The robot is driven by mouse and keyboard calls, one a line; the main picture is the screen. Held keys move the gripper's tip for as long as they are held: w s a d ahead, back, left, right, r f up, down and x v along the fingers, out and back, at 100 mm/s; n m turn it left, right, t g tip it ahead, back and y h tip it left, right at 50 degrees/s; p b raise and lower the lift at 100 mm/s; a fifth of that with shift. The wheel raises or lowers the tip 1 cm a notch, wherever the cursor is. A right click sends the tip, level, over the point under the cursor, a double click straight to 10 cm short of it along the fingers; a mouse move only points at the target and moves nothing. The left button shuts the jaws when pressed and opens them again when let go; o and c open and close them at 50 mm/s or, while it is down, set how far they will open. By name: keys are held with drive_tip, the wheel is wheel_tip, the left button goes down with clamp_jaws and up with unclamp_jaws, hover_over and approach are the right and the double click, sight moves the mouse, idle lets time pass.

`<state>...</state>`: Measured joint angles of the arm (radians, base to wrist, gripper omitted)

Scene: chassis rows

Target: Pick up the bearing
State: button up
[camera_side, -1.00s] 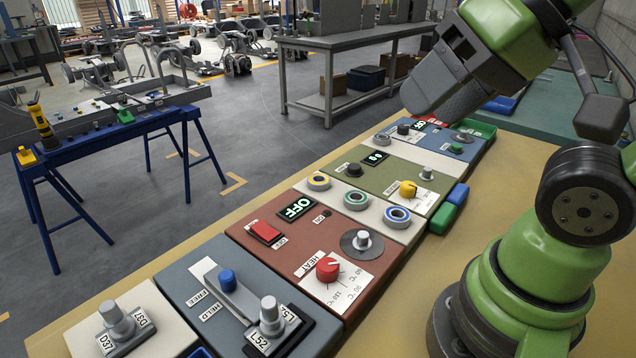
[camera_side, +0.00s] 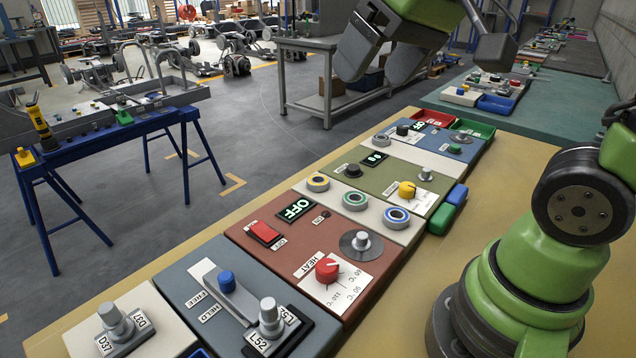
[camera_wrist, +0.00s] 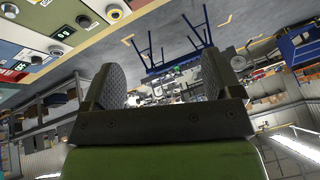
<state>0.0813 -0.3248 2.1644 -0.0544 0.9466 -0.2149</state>
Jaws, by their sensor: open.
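A plain grey ring (camera_side: 381,140) lies on the farther pale strip. My gripper (camera_side: 374,76) is open and empty, high above the far end of the panels and well apart from the bearings. Its two fingers also show in the wrist view (camera_wrist: 162,82), with nothing between them.
The red-brown panel (camera_side: 285,262) with a red knob (camera_side: 327,269) and the green panel (camera_side: 335,172) flank the bearings. A blue panel (camera_side: 185,280) with upright knobs is nearer. Red (camera_side: 433,118) and green (camera_side: 473,129) trays stand at the far end.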

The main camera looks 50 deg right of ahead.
drive_tip(key=w+d+f+n+g, duration=0.2)
drive_tip(key=w+d+f, duration=0.2)
drive_tip(key=w, duration=0.6)
drive_tip(key=n+g+h, duration=0.1)
drive_tip(key=n+g, duration=0.1)
drive_tip(key=n, duration=0.1)
hover_over(318, 176)
drive_tip(key=s, duration=0.1)
drive_tip(key=f, duration=1.9)
drive_tip(key=shift+s+a+f, duration=0.15)
drive_tip(key=shift+a+f, duration=0.1)
drive_tip(key=shift+a, duration=0.15)
wheel_tip(318, 176, down, 6)
drive_tip(key=shift+a+r, duration=0.1)
drive_tip(key=shift+a, duration=0.05)
drive_tip(key=c, duration=1.1)
